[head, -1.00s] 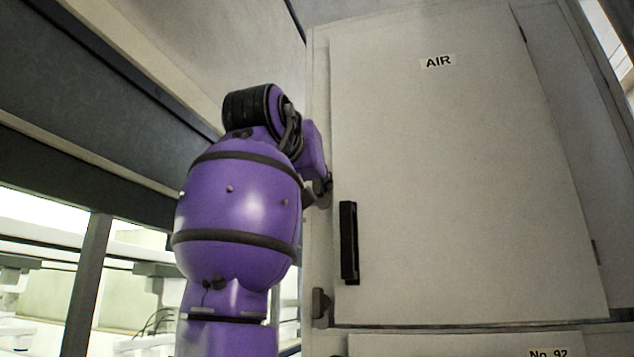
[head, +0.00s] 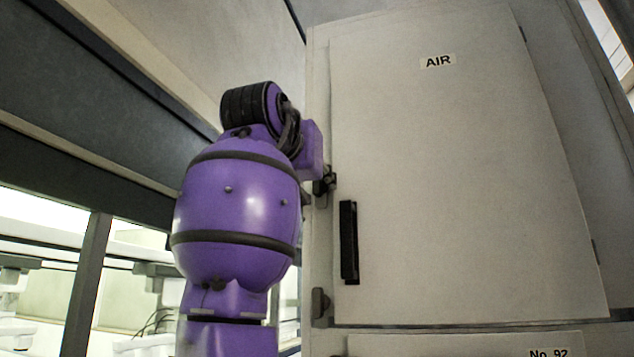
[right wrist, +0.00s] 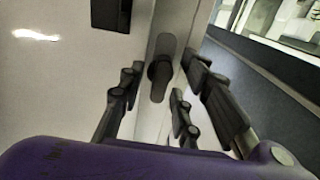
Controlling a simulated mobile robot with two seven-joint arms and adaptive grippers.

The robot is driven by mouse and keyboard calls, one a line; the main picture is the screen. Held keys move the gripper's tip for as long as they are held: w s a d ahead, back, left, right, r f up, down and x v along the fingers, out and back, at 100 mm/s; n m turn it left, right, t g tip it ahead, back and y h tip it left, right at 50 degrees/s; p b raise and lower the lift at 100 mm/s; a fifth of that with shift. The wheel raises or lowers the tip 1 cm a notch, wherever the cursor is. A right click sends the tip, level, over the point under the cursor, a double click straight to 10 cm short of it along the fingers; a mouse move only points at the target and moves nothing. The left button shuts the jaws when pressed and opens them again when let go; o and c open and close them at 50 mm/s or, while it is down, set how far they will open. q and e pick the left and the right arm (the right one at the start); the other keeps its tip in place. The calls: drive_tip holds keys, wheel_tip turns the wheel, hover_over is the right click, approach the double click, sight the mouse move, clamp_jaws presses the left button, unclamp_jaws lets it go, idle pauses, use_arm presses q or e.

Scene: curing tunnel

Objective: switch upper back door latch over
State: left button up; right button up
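The upper back door latch (right wrist: 160,72) is a dark knob on a grey rounded plate at the cabinet door's edge, upper middle of the right wrist view. My right gripper (right wrist: 163,80) is open, with dark fingers on both sides of the latch and gaps visible between. I cannot tell whether anything touches. In the head view the upper latch (head: 329,176) shows small and dark at the door's left edge, beside the end of my purple right arm. That arm hides most of the gripper there. My left gripper is not in view.
The pale door (head: 460,180) is labelled AIR and looks shut. A black handle (head: 349,243) is on it, with a lower latch (head: 319,306) below left. A panel marked No. 92 (head: 480,346) lies beneath. A dark beam (head: 90,120) runs at the left.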

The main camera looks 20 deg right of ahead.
drive_tip(key=v, duration=1.1)
drive_tip(key=shift+s+a, duration=0.25)
